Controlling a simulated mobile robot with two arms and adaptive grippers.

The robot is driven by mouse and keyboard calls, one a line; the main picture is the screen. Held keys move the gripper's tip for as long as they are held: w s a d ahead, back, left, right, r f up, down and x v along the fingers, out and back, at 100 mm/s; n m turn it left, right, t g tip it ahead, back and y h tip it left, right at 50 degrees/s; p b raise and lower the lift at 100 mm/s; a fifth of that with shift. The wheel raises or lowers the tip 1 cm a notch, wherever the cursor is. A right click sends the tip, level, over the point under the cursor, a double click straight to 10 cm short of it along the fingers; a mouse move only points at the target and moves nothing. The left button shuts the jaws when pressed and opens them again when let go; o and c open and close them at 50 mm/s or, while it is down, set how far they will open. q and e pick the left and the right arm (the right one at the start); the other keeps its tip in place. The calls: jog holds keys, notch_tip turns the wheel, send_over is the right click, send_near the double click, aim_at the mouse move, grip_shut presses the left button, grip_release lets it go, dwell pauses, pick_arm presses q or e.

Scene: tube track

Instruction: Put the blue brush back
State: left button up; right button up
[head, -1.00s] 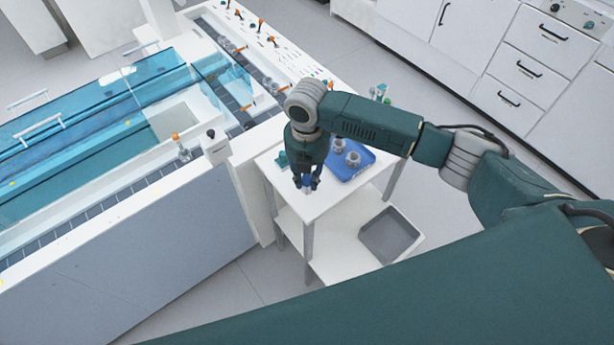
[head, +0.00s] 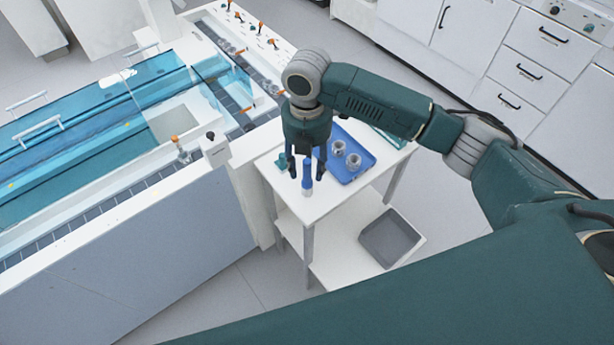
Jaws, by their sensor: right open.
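The blue brush (head: 307,175) stands upright on the top of the small white cart (head: 322,204), near its front left edge. Its upper part is blue and its lower end is whitish. My right gripper (head: 306,177) points down above the cart, open, with a finger on each side of the brush's upper part and visible gaps between. A small teal item (head: 282,160) lies just left of the gripper, partly hidden. My left gripper is not in the view.
A blue tray (head: 352,174) with two grey round pieces is right of the brush. A grey bin (head: 391,238) sits on the lower shelf. The track machine with blue covers (head: 90,120) stands left of the cart.

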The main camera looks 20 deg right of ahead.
jog(key=shift+r, duration=2.6)
